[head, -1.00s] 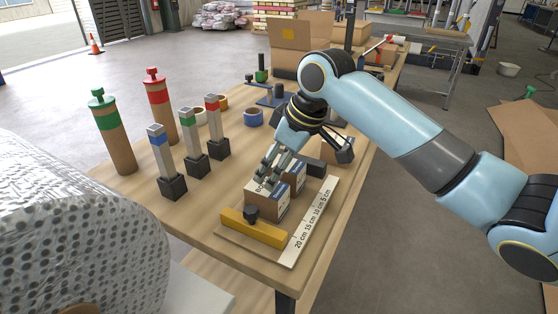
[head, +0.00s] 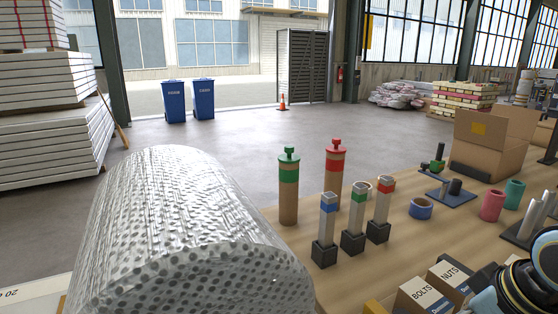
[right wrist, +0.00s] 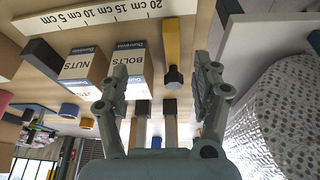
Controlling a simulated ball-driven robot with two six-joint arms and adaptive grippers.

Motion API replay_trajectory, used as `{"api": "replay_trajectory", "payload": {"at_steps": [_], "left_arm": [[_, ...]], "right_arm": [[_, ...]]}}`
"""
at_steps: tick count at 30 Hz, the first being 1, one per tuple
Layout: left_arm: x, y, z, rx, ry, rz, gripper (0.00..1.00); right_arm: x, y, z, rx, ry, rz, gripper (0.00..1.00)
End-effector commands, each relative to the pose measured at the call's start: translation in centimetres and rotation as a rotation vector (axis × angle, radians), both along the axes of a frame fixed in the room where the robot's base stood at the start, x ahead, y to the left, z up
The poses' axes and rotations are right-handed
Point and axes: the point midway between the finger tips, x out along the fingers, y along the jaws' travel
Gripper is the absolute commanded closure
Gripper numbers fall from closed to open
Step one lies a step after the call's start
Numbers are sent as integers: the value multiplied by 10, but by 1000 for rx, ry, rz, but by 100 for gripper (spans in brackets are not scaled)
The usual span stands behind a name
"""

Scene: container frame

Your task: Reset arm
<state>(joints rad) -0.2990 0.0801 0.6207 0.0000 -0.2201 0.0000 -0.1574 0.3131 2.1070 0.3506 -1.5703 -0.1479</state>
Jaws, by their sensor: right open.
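My right gripper (right wrist: 157,82) is open in the right wrist view, its two fingers spread apart with nothing held between them. The box marked BOLTS (right wrist: 126,74) and the box marked NUTS (right wrist: 80,66) stand beyond and to the left of the fingers there. Both also show at the bottom right of the head view, BOLTS (head: 422,295) and NUTS (head: 450,277). Part of my right arm shows at that view's bottom right corner; its fingers are not clear there. My left gripper is in neither view.
A yellow bar (right wrist: 172,42) with a black knob lies near the fingers, beside a ruler (right wrist: 100,14). A large bubble-wrap roll (head: 190,235) fills the head view's lower left. Green-topped (head: 289,190) and red-topped (head: 335,172) cylinders and several small posts stand on the wooden table (head: 400,250).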

Motion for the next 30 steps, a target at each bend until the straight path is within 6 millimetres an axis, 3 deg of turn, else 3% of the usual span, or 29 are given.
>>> {"api": "replay_trajectory", "payload": {"at_steps": [1, 6, 16, 26, 30], "left_arm": [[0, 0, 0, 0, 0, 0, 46], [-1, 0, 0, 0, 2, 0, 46], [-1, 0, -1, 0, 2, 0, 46], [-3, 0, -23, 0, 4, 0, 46], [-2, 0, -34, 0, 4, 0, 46]], "right_arm": [[-20, 7, -4, -3, 8, -20, 35], [-71, 17, -3, -29, 15, -101, 35], [-145, 18, 12, -76, 27, -259, 35], [-127, 10, -100, -80, 63, -262, 35], [-128, 5, -158, -82, 86, -267, 35]]}}
